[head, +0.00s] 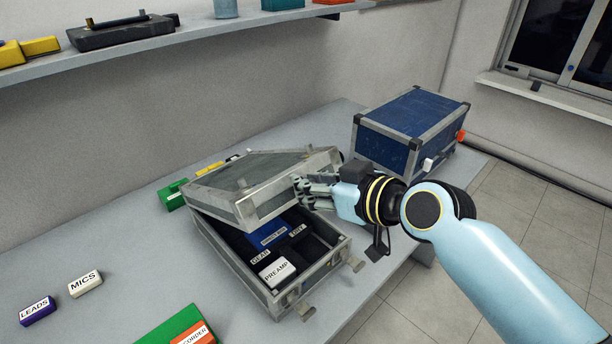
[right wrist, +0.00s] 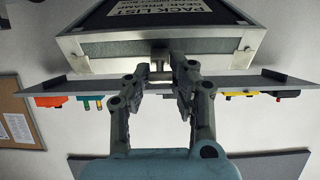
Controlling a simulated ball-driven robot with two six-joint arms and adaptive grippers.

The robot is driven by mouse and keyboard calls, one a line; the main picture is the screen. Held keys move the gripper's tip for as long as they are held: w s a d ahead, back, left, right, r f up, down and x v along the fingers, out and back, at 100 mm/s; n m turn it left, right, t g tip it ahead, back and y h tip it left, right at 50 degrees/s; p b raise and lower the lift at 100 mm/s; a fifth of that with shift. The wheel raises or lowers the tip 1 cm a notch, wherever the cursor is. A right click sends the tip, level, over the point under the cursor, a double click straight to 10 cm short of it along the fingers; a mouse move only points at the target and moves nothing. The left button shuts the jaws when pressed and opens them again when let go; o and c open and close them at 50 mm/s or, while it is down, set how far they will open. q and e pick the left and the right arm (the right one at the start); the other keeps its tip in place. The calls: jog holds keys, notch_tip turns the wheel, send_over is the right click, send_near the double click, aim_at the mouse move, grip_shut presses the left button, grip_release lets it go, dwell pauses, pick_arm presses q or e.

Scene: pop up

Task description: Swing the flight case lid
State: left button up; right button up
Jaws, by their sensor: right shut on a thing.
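The grey flight case (head: 322,275) stands on the grey table, its lid (head: 262,178) tilted partly open over the back. A white PREAMP block (head: 278,271) and a blue block (head: 275,236) sit inside, with labels on the dividers; the lid hides the rear of the case. My right gripper (head: 303,190) is at the lid's front edge. The right wrist view shows the fingers (right wrist: 161,76) shut on a small latch piece at the middle of the lid's edge, with a PACK LIST label (right wrist: 158,12) on the lid's inner face. My left gripper is not in view.
A blue flight case (head: 400,130) stands at the back right. LEADS (head: 38,311) and MICS (head: 85,284) blocks lie at the left, with a green box (head: 178,328) in front and a green item (head: 172,197) behind. A wall shelf (head: 200,38) runs above.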

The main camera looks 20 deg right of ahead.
jog(key=f, duration=0.1)
jog(key=s+f+b, duration=0.2)
jog(key=shift+d+f, duration=0.2)
jog(key=shift+d, duration=0.15)
jog(key=f+b, duration=0.1)
jog(key=s+f+b, duration=0.1)
jog(key=f+b, duration=0.2)
jog(key=shift+s+d+f, duration=0.15)
jog(key=shift+s+d, duration=0.15)
jog(key=shift+s, duration=0.05)
jog(key=f+b, duration=0.2)
jog(key=s+f+b, duration=0.1)
jog(key=f+b, duration=0.1)
jog(key=s+f+b, duration=0.1)
jog(key=f+b, duration=0.2)
jog(key=shift+d, duration=0.35)
grip_shut()
